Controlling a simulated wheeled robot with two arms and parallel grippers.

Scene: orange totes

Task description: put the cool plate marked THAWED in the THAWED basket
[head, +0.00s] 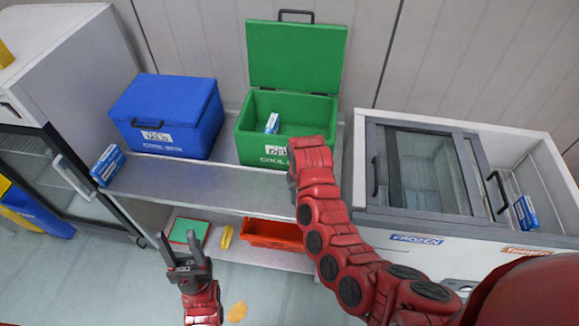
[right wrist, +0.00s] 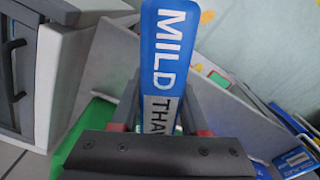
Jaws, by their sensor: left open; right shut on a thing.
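My right gripper (right wrist: 160,125) is shut on a blue cool plate (right wrist: 168,50). My left gripper (head: 183,250) is open and empty, in front of the lower shelf. An open bay with an orange label (head: 527,252), too small to read surely, holds another blue pack (head: 525,213).
A shut blue cool box (head: 168,115) stands on the shelf (head: 190,190) beside the green one. A blue pack (head: 107,165) stands at its left end. A FROZEN-labelled chest (head: 415,239) is at right, under a glass lid. An orange tote (head: 272,235) sits below.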

